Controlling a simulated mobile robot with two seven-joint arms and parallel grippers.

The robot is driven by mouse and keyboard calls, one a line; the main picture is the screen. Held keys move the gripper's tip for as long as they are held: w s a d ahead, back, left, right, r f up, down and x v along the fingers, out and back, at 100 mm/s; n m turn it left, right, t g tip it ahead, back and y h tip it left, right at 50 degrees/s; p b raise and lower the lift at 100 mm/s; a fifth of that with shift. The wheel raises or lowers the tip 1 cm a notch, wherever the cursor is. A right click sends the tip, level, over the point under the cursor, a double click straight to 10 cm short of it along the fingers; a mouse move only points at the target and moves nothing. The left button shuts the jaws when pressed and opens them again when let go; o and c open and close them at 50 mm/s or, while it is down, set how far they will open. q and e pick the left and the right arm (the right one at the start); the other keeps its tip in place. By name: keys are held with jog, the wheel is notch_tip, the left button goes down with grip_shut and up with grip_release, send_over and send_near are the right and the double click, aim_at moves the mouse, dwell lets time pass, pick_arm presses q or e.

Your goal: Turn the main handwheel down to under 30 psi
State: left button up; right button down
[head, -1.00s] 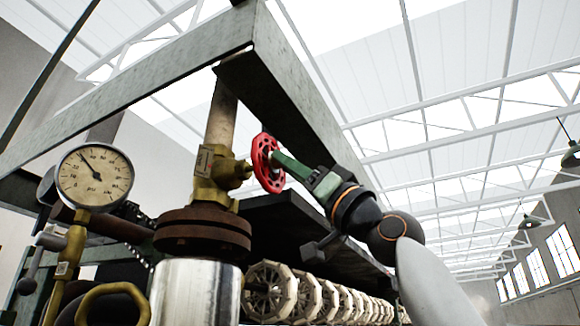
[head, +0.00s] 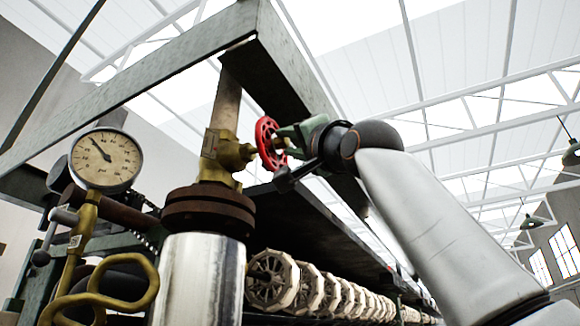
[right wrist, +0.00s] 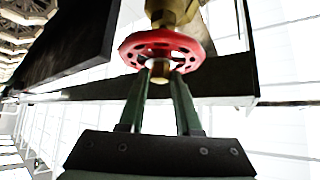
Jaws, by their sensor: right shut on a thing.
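The red main handwheel (head: 264,130) sits on the side of a brass valve (head: 222,150), seen nearly edge-on in the head view. My right gripper (head: 284,140) reaches it from the right. In the right wrist view the gripper's two green fingers (right wrist: 161,76) are shut on the handwheel (right wrist: 192,46), one on each side of its brass hub. A round pressure gauge (head: 106,160) stands left of the valve. Its needle points up and left; the small figures are too blurred for an exact reading. My left gripper is not in view.
A green steel frame (head: 300,70) runs above and behind the wheel. A rusty flange (head: 208,212) and a shiny cylinder (head: 197,275) stand below the valve. A row of pale reels (head: 272,280) lies under a dark shelf. Open space is to the right.

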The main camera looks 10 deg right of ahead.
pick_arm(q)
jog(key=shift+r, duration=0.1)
pick_arm(e)
jog(key=shift+r+m+h, duration=0.1)
jog(key=shift+m+h, duration=0.3)
jog(key=shift+m, duration=0.1)
jog(key=c, duration=0.6)
grip_release()
jog(key=shift+s+d+f+b, duration=0.15)
jog(key=shift+s+f+b, duration=0.2)
jog(key=shift+f+b, duration=0.15)
pick_arm(q)
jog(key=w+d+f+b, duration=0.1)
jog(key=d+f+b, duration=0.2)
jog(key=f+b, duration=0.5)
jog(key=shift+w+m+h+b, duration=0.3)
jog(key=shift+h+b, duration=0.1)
jog(key=shift+b, duration=0.35)
pick_arm(e)
jog(key=v, duration=1.1)
jog(key=shift+s, duration=0.3)
jog(key=shift+d, duration=0.15)
